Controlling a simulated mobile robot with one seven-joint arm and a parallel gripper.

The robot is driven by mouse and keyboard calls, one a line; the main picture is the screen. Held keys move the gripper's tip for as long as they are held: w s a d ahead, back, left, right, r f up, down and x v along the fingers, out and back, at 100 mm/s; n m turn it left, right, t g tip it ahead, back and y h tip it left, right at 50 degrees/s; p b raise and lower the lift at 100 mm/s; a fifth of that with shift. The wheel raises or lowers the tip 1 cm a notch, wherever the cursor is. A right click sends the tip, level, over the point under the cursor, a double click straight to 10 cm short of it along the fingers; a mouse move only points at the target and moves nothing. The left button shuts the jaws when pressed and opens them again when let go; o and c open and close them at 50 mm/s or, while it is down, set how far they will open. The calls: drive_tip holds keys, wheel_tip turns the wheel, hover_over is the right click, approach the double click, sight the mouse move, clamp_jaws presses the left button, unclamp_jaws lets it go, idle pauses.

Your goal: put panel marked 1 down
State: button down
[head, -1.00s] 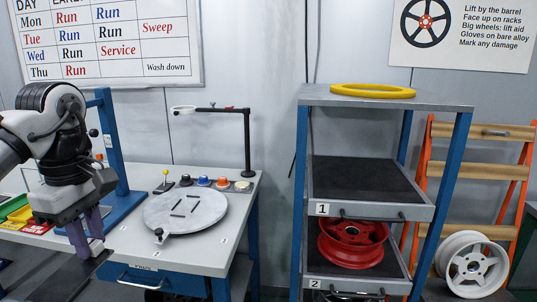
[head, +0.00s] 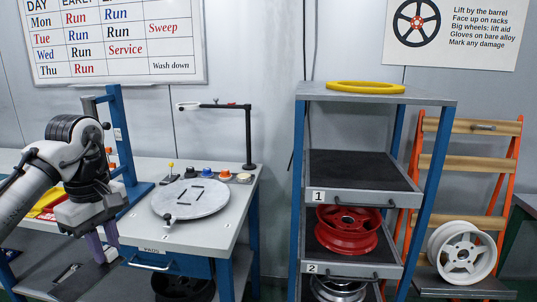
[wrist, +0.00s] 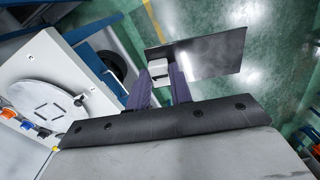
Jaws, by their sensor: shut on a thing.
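My gripper (head: 103,247) is at the lower left of the head view, pointing down, in front of the grey bench. It is shut on a pale block (wrist: 159,72) that is attached to a flat dark panel (head: 82,282). In the wrist view the panel (wrist: 205,56) extends beyond the fingers, over the green floor. It is held in the air, clear of the bench. No number shows on its visible face. A plate marked 1 (head: 318,196) is on the front of the rack's upper shelf tray.
The bench (head: 222,232) carries a round grey turntable (head: 190,198), coloured knobs and a lamp arm. The blue-legged rack (head: 447,190) has a bare upper tray (head: 362,170), with a red wheel (head: 347,230) below it. An orange ladder rack with a white wheel (head: 462,252) stands right.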

drive_tip(key=w+d+f+m, duration=0.25)
drive_tip(key=w+f, duration=0.25)
drive_tip(key=f, duration=0.5)
drive_tip(key=w+d+f+m, duration=0.2)
drive_tip(key=w+d+f, duration=0.2)
drive_tip(key=f, duration=0.6)
drive_tip(key=w+d+f+m, duration=0.3)
drive_tip(key=w+f, duration=0.2)
drive_tip(key=f, duration=0.5)
drive_tip(key=s+d+f+m, duration=0.2)
drive_tip(key=d+f, duration=0.4)
drive_tip(key=f, duration=0.3)
drive_tip(key=s+d+f+m, duration=0.2)
drive_tip(key=s+d+f, duration=0.3)
drive_tip(key=d+f, duration=0.2)
drive_tip(key=s+d+f+m, duration=0.2)
drive_tip(key=d+f, duration=0.5)
drive_tip(key=f, duration=0.4)
drive_tip(key=shift+s+d+m+b, duration=0.25)
drive_tip(key=shift+s+m+b, duration=0.1)
drive_tip(key=shift+s, duration=0.55)
drive_tip(key=shift+d, duration=0.2)
